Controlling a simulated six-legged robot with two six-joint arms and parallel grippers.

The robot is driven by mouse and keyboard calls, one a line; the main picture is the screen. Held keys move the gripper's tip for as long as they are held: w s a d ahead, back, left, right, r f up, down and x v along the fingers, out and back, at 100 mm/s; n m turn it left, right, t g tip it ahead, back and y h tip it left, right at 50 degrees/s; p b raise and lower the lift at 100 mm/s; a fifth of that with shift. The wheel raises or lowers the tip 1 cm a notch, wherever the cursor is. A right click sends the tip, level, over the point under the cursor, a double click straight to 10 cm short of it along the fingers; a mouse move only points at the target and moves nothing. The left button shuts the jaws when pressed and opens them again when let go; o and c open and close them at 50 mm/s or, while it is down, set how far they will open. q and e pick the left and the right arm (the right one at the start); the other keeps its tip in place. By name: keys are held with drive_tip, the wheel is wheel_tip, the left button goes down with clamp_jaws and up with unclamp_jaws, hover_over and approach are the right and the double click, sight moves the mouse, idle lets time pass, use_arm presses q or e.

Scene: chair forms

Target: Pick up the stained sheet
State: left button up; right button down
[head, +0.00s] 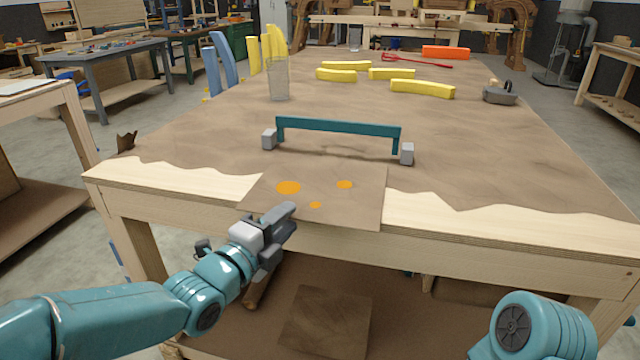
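The stained sheet (345,214) is a thin brown square with several orange spots. It lies on the near edge of the workbench, and its front edge reaches over the bench's front edge. My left gripper (292,217) is at the sheet's near left corner, in front of the bench edge, and covers part of that corner in this view. I cannot tell whether it touches the sheet. Its fingers are seen from the side, so their gap is unclear. Only a joint of my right arm shows at the bottom right; its gripper is out of view.
A teal bar with grey end blocks (340,126) stands just behind the sheet. The brown-covered workbench (480,175) holds a clear glass (278,80), yellow curved pieces (422,89) and a grey tool (499,94) farther back. The bench right of the sheet is clear.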

use_arm(q)
clamp_jaws()
